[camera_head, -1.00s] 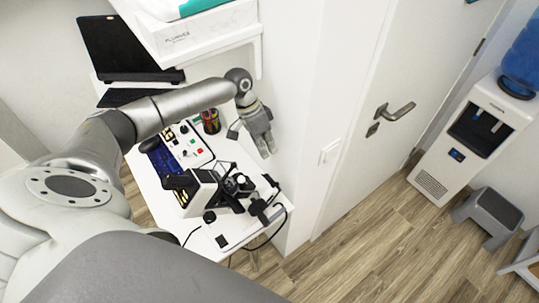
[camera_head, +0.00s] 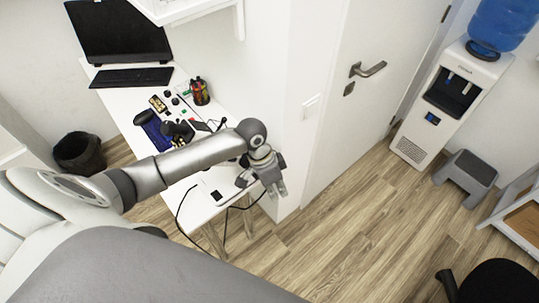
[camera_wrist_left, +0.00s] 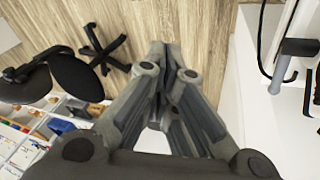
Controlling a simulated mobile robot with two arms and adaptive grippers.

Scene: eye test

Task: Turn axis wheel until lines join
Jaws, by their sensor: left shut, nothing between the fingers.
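My left gripper (camera_head: 277,188) is at the right edge of the white desk (camera_head: 197,208), in front of the white wall. In the left wrist view my left gripper (camera_wrist_left: 168,52) is shut and empty, with its fingertips over the wood floor. My left arm hides most of the eye-test instrument in the head view. I cannot make out the axis wheel or any lines. In the left wrist view a grey and black part (camera_wrist_left: 292,60) stands at the desk's side on the right; I cannot tell what it belongs to. My right gripper is not in view.
A pen cup (camera_head: 200,93), a keyboard (camera_head: 131,77) and a dark screen (camera_head: 116,32) are further back on the desk. Black cables (camera_head: 180,213) hang at the front. A bin (camera_head: 79,153) stands left of the desk.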

